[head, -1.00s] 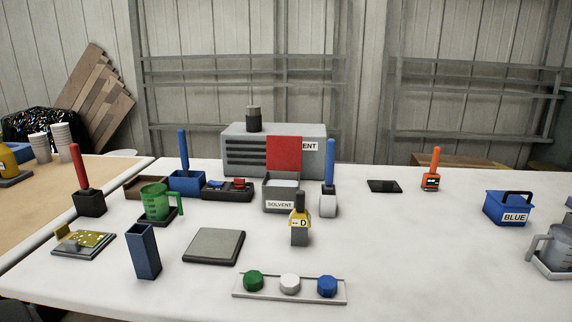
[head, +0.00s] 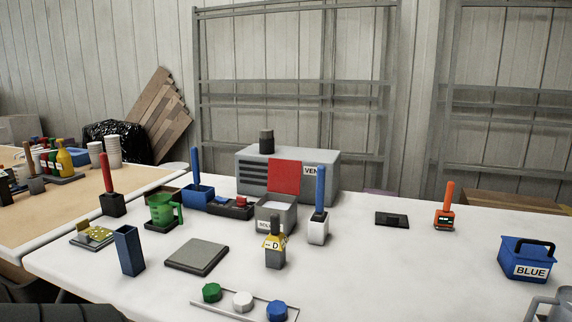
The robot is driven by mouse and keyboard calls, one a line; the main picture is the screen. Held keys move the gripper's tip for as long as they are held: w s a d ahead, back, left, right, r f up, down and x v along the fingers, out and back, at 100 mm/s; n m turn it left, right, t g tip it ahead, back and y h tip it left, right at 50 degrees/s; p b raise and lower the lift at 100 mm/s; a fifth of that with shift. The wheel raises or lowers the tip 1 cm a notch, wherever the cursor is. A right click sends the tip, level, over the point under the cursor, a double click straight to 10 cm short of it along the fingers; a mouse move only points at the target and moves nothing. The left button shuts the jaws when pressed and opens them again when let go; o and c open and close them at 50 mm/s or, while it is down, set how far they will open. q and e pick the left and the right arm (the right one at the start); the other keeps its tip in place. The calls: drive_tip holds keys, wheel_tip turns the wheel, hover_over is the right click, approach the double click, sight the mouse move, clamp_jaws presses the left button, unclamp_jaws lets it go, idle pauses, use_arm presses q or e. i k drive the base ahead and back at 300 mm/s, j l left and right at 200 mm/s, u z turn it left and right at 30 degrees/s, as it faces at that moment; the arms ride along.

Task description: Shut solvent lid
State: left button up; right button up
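The solvent container is a small open-topped grey box (head: 290,216) near the middle of the white table in the head view. Its label is partly covered by a bottle with a yellow collar marked D (head: 275,248), standing in front of it. Its inside looks pale. A flat red panel (head: 285,177) stands upright at the container's back edge, in front of a larger grey box; it looks like the lid, raised open. Whether it is hinged to the container cannot be made out. Neither of my grippers is in view.
A grey louvred box (head: 322,180) stands behind. A blue-handled brush in a white holder (head: 318,230) is just right of the container; a dark tray (head: 232,212) is just left. A grey flat pad (head: 197,256) and a capped strip (head: 243,303) lie in front.

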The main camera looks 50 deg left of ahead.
sight(284, 174)
drive_tip(key=l+u, duration=0.1)
drive_tip(key=u, duration=0.4)
drive_tip(key=l+u, duration=0.1)
drive_tip(key=u, duration=0.35)
drive_tip(key=l+u, duration=0.15)
drive_tip(key=u, duration=0.35)
drive_tip(key=i, duration=0.05)
